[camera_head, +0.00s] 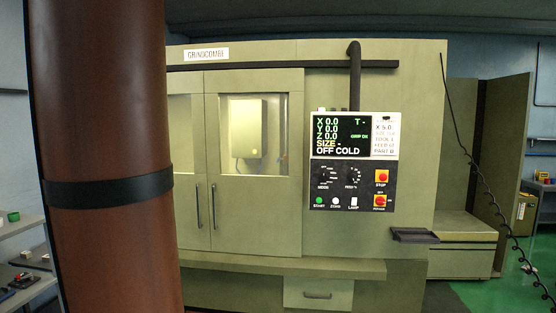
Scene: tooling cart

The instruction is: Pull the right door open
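The right door (255,215) of the green grinding machine is a tall panel with a window (270,135) through which a lit box-like part shows. Its dark vertical handle (214,206) is at its left edge. The door looks closed, its edge meeting the left door (190,230). The left door has its own vertical handle (198,206) just beside the seam, and its left part is hidden. Neither of my grippers is in view, and nothing touches the door handles.
A control panel (352,162) with a screen and buttons hangs from a dark pipe (354,75) right of the door. A small dark shelf (414,235) sticks out lower right. A ledge (270,263) runs below the doors, above a drawer (318,294). A coiled cable (483,178) hangs at right.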

